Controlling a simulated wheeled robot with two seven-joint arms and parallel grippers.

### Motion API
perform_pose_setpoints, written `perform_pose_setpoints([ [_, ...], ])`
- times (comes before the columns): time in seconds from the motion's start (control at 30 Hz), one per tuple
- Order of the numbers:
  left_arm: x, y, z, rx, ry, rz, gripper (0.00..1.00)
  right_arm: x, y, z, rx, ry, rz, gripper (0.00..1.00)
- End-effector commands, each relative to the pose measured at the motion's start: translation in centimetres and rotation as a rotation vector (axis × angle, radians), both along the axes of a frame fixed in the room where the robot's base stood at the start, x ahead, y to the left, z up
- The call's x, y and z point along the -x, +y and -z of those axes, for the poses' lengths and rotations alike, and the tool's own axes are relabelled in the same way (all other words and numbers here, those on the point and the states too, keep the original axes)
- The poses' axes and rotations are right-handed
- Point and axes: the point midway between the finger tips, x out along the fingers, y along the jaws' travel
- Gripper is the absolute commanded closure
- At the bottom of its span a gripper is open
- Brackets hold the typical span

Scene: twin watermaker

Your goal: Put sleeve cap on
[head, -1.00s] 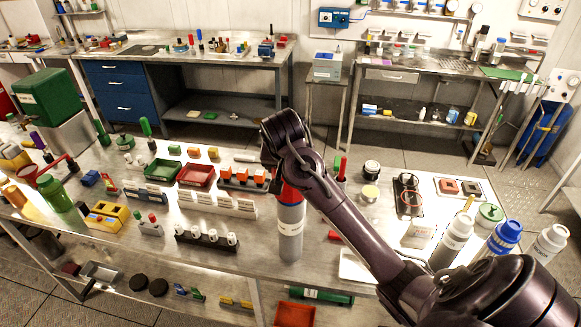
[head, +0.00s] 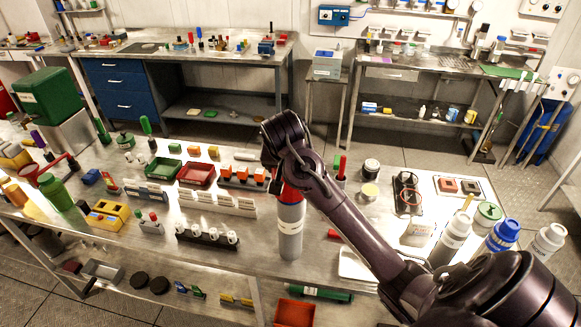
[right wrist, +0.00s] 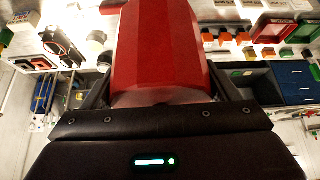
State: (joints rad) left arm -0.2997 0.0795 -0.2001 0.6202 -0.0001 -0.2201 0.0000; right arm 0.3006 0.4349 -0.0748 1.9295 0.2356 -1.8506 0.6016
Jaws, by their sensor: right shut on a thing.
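A grey cylindrical sleeve (head: 290,232) with a pale label band stands upright near the front edge of the workbench. The red cap (head: 290,194) is at its top, mostly hidden behind my right arm in the head view. I cannot tell whether it is fully seated. In the right wrist view the red cap (right wrist: 165,45) fills the upper middle, between the fingers. My right gripper (head: 277,183) is shut on it, with the fingers largely hidden in the head view. My left gripper is not in view.
A black rack with white pieces (head: 207,238) stands left of the sleeve. A red tray (head: 196,174) and a rack of orange blocks (head: 243,176) lie behind it. Blue-capped (head: 503,237) and white-capped bottles stand at the right. Bare bench shows just left of the sleeve.

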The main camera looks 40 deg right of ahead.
Motion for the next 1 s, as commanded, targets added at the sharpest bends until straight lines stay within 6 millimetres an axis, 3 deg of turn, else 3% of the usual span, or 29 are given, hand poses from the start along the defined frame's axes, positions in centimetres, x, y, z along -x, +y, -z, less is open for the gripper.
perform_pose_setpoints([
  [1.0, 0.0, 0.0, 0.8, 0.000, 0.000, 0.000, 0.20, 0.0, 0.0, 2.6, -0.001, 0.001, 0.000, 0.44],
])
